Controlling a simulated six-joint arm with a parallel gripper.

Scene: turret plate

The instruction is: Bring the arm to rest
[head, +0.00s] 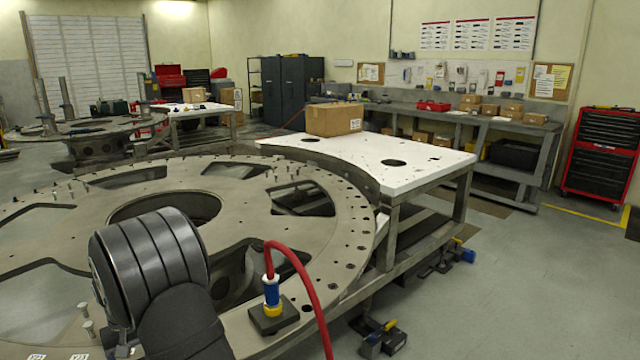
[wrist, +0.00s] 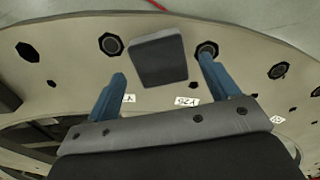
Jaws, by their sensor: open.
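My gripper (wrist: 163,70) is open in the wrist view, its two blue fingers spread apart with nothing gripped between them. It is over the grey turret plate (wrist: 70,45), near several bolt holes and small white labels. A dark, flat square block (wrist: 158,60) shows between and beyond the fingertips; I cannot tell its height gap to them. In the head view my arm covers the lower left of the large round turret plate (head: 75,225), and the gripper itself is hidden there.
A blue and yellow fitting on a dark square base (head: 272,305) stands on the plate's rim, with a red hose (head: 312,285) arching from it beside my arm. Bolts (head: 86,325) stand at lower left. A white table (head: 420,165) carries a cardboard box (head: 334,119). Floor at right is mostly clear.

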